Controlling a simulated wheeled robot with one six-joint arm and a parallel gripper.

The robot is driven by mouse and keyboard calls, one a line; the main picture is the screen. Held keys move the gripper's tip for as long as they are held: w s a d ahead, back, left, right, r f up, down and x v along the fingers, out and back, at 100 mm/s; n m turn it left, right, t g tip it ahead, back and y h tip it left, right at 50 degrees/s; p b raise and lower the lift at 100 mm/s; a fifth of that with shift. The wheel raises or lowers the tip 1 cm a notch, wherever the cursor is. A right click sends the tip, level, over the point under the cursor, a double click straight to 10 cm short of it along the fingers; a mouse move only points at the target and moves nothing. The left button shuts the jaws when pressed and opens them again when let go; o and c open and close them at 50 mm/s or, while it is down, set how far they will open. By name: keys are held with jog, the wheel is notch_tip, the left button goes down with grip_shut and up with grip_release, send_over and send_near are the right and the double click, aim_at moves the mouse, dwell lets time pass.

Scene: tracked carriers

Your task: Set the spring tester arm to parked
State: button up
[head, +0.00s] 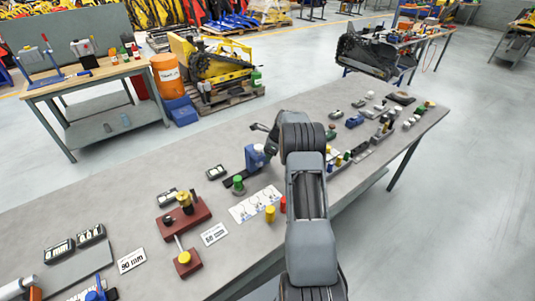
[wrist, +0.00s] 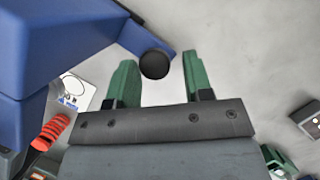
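The spring tester appears to be the large blue body (wrist: 60,45) at the left of the wrist view, with a red coil spring (wrist: 50,132) below it. Its blue arm ends in a black ball knob (wrist: 153,64). My gripper (wrist: 158,60) is open, with one green finger on each side of the knob and clear gaps showing. I cannot tell how deep the knob lies between the fingers. In the head view the blue tester (head: 256,155) stands on the grey bench, beside my wrist, which hides part of it. My fingers are hidden there.
A white picture card (head: 254,204), a yellow cylinder (head: 270,214) and a maroon fixture (head: 183,219) are nearer. Several small parts crowd the bench to the right. Bare bench (head: 120,205) shows at left.

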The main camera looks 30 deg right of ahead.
jog(key=shift+o, duration=0.8)
jog(key=shift+a, duration=0.1)
jog(key=b+v, duration=0.1)
jog(key=v, duration=1.3)
jog(key=shift+b, duration=0.4)
jog(key=shift+f, duration=0.1)
